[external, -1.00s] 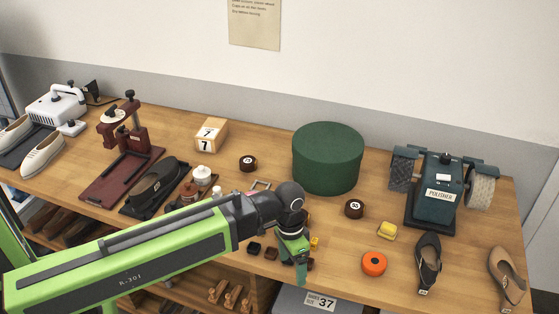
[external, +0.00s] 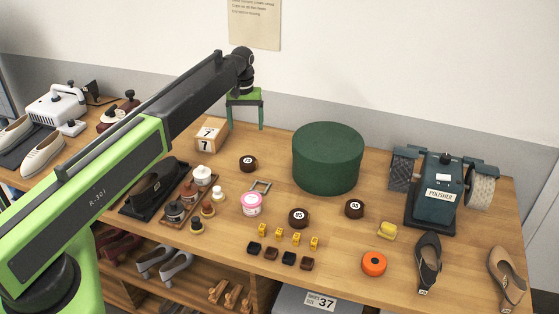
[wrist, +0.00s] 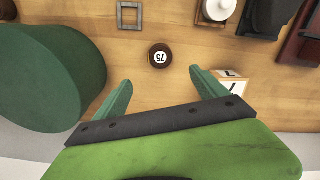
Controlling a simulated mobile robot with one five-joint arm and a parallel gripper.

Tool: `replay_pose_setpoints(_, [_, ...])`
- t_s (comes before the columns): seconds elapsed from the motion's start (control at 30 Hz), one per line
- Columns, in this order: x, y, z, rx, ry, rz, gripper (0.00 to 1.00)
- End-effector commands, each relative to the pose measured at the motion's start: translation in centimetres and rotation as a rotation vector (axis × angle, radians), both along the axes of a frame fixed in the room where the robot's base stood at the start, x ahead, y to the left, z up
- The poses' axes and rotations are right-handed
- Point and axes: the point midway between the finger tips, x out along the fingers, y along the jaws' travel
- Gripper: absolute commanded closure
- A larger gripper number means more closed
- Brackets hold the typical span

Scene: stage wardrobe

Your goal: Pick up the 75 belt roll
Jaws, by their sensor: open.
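The 75 belt roll is a small dark brown disc with a white label; it lies on the bench between the number block and the green drum in the external view (external: 248,163). The wrist view shows the roll (wrist: 160,56) with 75 readable on it, just beyond my fingertips and centred between them. My gripper (external: 245,122) is open and empty, raised above the back of the bench, behind the roll. In the wrist view its two green fingers (wrist: 160,80) are spread apart, not touching the roll.
The large green drum (external: 328,160) and the number block (external: 210,134) flank the roll. Two similar dark rolls (external: 298,217) (external: 354,208) lie nearer the front. Bare bench surrounds the roll.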

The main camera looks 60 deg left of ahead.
Motion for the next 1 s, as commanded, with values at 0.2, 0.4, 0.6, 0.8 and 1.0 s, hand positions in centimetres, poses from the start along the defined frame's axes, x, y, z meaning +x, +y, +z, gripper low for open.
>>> replay_pose_setpoints(0.2, [0.0,-0.1,-5.2,0.0,0.0,-0.002,0.17])
replay_pose_setpoints(0.4, [0.0,-0.1,-9.3,0.0,0.0,-0.002,0.17])
replay_pose_setpoints(0.6, [0.0,-0.1,-11.7,0.0,0.0,-0.003,0.17])
replay_pose_setpoints(0.8, [0.0,-0.1,-11.8,0.0,0.0,-0.003,0.17])
replay_pose_setpoints(1.0, [-0.2,-0.2,-15.0,0.0,0.0,-0.003,0.17])
